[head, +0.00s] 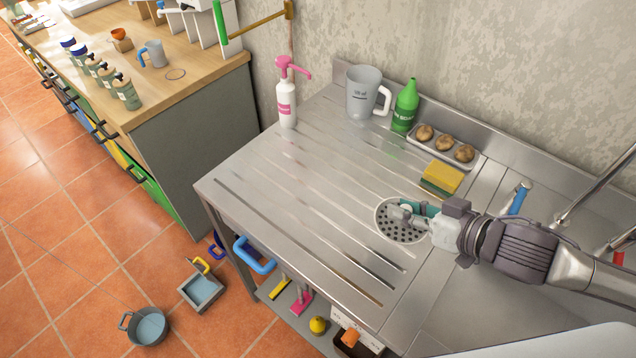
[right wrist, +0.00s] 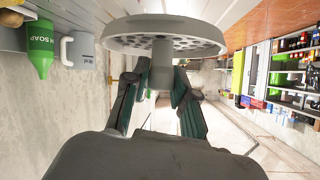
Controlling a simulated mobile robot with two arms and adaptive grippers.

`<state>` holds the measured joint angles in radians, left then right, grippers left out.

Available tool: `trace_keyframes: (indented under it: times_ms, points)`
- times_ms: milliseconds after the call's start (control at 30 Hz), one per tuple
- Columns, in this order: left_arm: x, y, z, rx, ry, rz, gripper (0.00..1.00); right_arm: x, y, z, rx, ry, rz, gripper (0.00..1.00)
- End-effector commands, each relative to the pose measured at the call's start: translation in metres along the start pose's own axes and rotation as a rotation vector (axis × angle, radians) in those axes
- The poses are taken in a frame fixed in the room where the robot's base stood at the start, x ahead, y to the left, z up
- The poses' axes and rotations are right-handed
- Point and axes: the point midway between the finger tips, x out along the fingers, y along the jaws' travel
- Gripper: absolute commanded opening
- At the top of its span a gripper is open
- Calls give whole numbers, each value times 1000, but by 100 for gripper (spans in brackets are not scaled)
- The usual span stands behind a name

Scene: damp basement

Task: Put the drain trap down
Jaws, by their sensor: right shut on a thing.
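The drain trap (head: 391,229) is a round grey metal disc with small holes and a short stem. In the head view it is over the ribbed steel drainboard (head: 290,210), near the sink side. My right gripper (head: 418,213) reaches in from the right and is shut on the stem. The right wrist view shows the disc (right wrist: 165,34) just beyond the two fingers (right wrist: 161,85), which close around its stem. Whether the disc touches the steel is hard to tell. My left gripper is not in view.
A yellow-green sponge (head: 440,178) lies just behind the trap. The drainboard's left and front parts are clear.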

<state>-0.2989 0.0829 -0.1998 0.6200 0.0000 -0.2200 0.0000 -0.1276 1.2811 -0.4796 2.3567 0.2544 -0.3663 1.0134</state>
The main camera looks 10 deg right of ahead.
Motion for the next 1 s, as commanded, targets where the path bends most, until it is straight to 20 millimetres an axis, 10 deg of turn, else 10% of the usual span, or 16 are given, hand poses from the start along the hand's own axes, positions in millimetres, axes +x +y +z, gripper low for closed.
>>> trace_keyframes:
  times_ms: [167, 600, 1000]
  points:
    - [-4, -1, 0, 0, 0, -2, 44, 10, -5, -4, 4, 5, 0, 0]
    - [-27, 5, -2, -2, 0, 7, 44, 108, -36, 14, 1, 1, -4, 0]
    - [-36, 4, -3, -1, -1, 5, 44, 139, -34, 44, 0, -4, 0, 0]
